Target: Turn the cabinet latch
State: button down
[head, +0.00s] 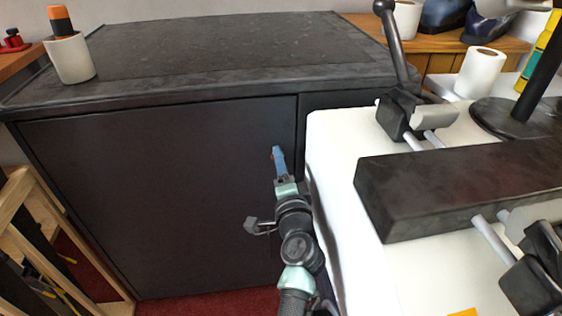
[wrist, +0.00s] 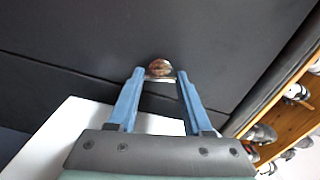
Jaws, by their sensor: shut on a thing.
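The black cabinet (head: 160,190) fills the left half of the head view, its door closed flush with the front. The latch (wrist: 159,67), a small rounded reddish and silvery metal piece, shows on the cabinet front between my fingertips in the wrist view. My gripper (head: 278,152) reaches the cabinet front near the door's right edge; it also shows in the wrist view (wrist: 160,76). Its two blue fingers are shut on the latch, one on each side. In the head view the fingers hide nearly all of the latch. I cannot tell which way it is turned.
A white surface (head: 345,190) with a dark press bar (head: 460,185) stands close to the right of my arm. A cup (head: 70,60) with an orange-capped item sits on the cabinet top. A wooden rack (head: 40,215) stands at the left. White rolls (head: 480,73) stand at back right.

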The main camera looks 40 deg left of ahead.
jog(key=shift+m, duration=0.6)
jog(key=shift+c, duration=1.6)
grip_release()
jog(key=p+v, duration=0.2)
jog(key=v, duration=1.1)
